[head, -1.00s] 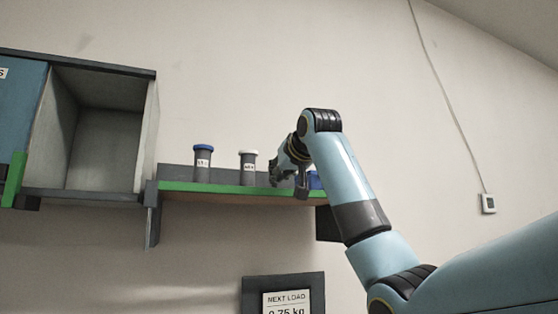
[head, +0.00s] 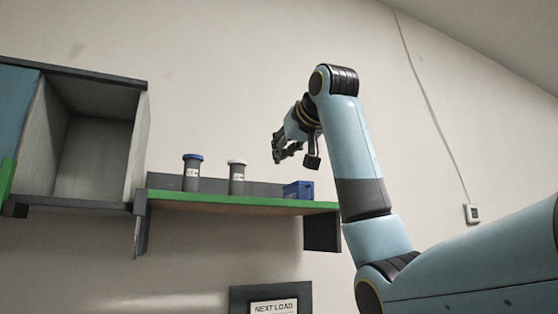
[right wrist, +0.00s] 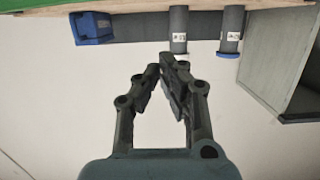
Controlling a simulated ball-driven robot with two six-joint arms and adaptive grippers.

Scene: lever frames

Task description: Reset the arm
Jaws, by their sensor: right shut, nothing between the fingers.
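My right gripper (head: 283,152) is shut and empty in the head view, raised above the right part of the green-edged shelf (head: 240,202) and apart from it. In the right wrist view the fingers of the right gripper (right wrist: 166,62) come together with nothing between them. My left gripper is not in view.
On the shelf stand a blue-capped grey canister (head: 192,175), a white-capped grey canister (head: 237,178) and a small blue bin (head: 298,190). An open cabinet (head: 92,150) adjoins on the left. A framed sign (head: 272,300) hangs below. The wall above the shelf is clear.

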